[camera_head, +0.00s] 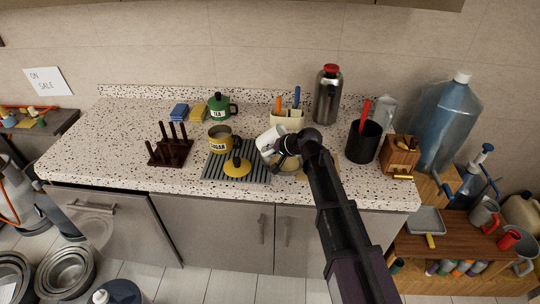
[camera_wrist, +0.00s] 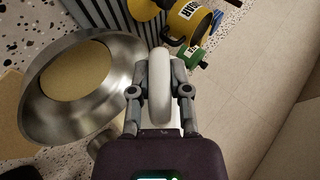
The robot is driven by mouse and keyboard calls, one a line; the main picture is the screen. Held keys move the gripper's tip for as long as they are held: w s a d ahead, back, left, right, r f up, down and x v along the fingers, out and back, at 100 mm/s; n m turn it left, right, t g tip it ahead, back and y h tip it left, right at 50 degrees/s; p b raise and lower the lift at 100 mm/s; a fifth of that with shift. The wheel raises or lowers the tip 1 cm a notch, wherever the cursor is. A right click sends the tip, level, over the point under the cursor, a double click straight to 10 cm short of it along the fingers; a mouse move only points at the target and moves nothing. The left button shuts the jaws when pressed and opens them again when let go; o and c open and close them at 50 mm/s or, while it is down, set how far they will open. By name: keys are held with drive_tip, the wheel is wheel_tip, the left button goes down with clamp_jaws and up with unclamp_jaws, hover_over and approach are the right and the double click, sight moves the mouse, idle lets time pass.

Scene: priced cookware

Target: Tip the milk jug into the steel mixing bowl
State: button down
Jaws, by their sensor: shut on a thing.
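The white milk jug (camera_head: 268,137) is held tilted above the counter, to the left of my gripper (camera_head: 285,150). In the wrist view my gripper (camera_wrist: 158,85) is shut on the jug's white handle (camera_wrist: 160,95), with a finger on each side. The rest of the jug is mostly hidden there. The steel mixing bowl (camera_wrist: 112,70) is beside and below my fingers in the wrist view, with a flat tan area inside; I cannot tell whether that is contents. In the head view the bowl is largely hidden under my gripper and arm.
A ribbed grey mat (camera_head: 213,168) holds a yellow sugar pot (camera_head: 219,144) and a yellow lid (camera_head: 237,168), close left of the jug. A utensil holder (camera_head: 288,118) and a steel flask (camera_head: 327,98) stand behind. A black canister (camera_head: 363,143) is to the right.

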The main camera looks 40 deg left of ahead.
drive_tip(key=shift+f+m+g+y+b, duration=0.35)
drive_tip(key=shift+y+b, duration=0.7)
drive_tip(key=shift+b, duration=0.7)
drive_tip(key=shift+f+m+g+y+b, duration=0.25)
drive_tip(key=shift+f+g+y+b, duration=0.2)
drive_tip(key=shift+y+b, duration=0.95)
drive_tip(key=y+b, duration=0.1)
drive_tip(key=b, duration=0.1)
drive_tip(key=y+b, duration=0.1)
drive_tip(key=b, duration=0.2)
drive_tip(key=f+m+y+b, duration=0.1)
drive_tip(key=b, duration=0.1)
drive_tip(key=shift+w+d+f+g+b, duration=0.1)
drive_tip(key=shift+w+d+g+b, duration=0.15)
drive_tip(key=shift+d+g+b, duration=0.15)
drive_tip(key=shift+w+d+r+m+y+b, duration=0.2)
drive_tip(key=shift+r+m+y+b, duration=0.35)
drive_tip(key=shift+y+b, duration=0.5)
drive_tip(key=shift+d, duration=0.1)
drive_tip(key=shift+r, duration=0.15)
idle(2.4)
